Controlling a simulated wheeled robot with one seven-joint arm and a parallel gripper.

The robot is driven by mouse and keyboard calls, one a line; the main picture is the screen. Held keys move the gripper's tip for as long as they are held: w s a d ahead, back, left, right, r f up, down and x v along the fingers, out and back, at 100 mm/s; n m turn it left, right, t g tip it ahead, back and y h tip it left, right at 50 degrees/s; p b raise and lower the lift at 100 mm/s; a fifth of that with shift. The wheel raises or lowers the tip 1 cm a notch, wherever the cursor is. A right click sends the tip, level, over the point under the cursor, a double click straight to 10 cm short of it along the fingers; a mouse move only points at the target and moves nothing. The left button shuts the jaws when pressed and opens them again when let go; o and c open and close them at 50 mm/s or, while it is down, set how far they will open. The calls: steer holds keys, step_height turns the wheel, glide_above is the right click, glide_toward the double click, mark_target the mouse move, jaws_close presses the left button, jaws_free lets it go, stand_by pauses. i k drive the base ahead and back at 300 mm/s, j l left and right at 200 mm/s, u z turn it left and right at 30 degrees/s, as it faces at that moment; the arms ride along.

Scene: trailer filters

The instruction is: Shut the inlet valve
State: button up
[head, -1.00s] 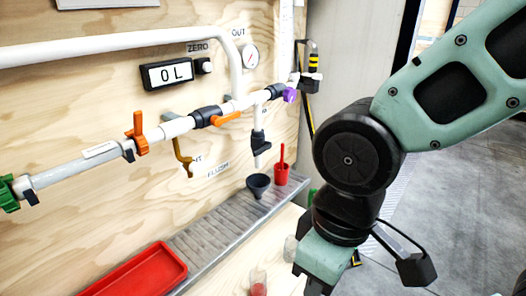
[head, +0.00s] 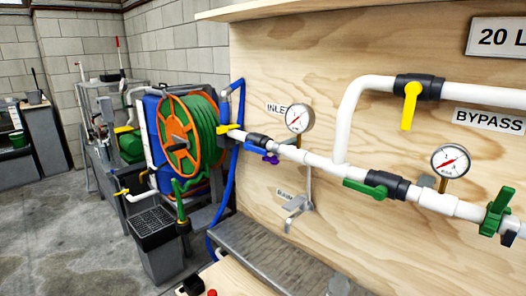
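The INLET label (head: 278,109) is on the plywood panel at the middle of the head view, partly hidden by a round gauge (head: 299,118). Below it, a white pipe carries a black valve body (head: 258,140) with a blue-purple handle (head: 264,155) that lies roughly along the pipe. A yellow handle (head: 229,128) sits at the pipe's left end, by the hose reel. Which of these two handles belongs to the inlet label I cannot tell for sure. My gripper is not in view now.
A green-handled valve (head: 370,190) and a second gauge (head: 451,161) are further right on the pipe. A yellow handle (head: 408,105) hangs on the bypass. A grey ledge (head: 270,255) runs below. The hose reel (head: 185,135) stands left; open floor (head: 75,230) is at far left.

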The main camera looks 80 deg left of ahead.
mark_target(248, 146)
steer(key=u, duration=2.4)
steer(key=i+j+z, duration=0.15)
steer(key=j, duration=0.15)
